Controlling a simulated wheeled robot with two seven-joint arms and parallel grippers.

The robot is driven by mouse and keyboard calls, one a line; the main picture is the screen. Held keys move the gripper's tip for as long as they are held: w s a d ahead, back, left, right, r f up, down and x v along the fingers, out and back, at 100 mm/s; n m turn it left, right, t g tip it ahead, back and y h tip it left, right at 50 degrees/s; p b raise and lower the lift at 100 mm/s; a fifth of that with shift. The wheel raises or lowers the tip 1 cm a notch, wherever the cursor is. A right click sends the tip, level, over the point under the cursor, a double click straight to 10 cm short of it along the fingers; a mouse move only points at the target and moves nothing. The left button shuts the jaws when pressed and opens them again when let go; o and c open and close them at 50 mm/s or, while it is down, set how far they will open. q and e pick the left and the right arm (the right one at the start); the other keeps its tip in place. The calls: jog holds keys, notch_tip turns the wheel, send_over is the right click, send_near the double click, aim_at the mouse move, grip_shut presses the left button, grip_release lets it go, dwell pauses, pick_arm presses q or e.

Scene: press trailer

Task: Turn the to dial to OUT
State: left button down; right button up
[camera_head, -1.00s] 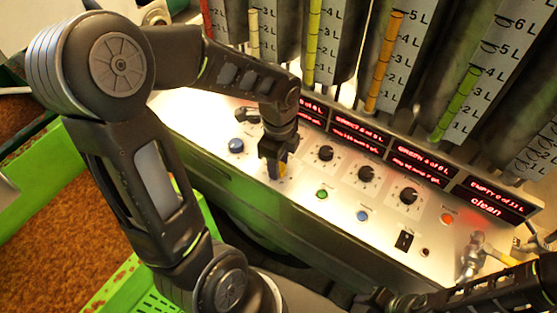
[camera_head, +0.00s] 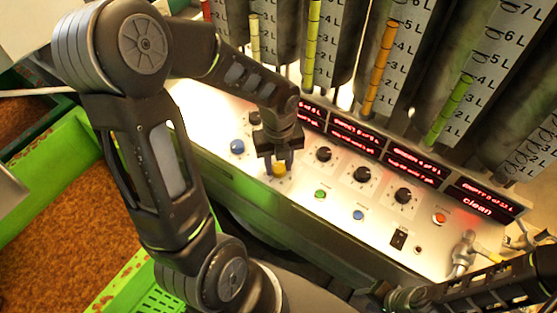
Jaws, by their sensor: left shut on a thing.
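A pale sloping control panel (camera_head: 205,110) carries a row of black dials. The clear ones are a left dial (camera_head: 323,154), a middle dial (camera_head: 362,174) and a right dial (camera_head: 403,195). Another dial (camera_head: 254,118) further left is partly hidden by my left arm. The labels are too small to read, so I cannot tell which is the "to" dial. My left gripper (camera_head: 279,167) points down at the panel, its fingers on either side of a yellow button (camera_head: 279,169) and shut on it. My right gripper (camera_head: 390,299) is dark and partly cut off at the bottom; its jaws are unclear.
Coloured buttons, including blue (camera_head: 237,146), green (camera_head: 320,194) and orange (camera_head: 439,218), and a black switch (camera_head: 398,239) sit on the panel. Red displays (camera_head: 415,166) and graduated tubes (camera_head: 383,60) stand behind. A tap (camera_head: 464,250) is at right, a green bin (camera_head: 75,160) at left.

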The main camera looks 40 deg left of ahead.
aim_at(278, 168)
pick_arm(q)
jog(key=shift+m, duration=0.5)
jog(key=c, duration=0.9)
grip_release()
jog(key=shift+r, duration=3.95)
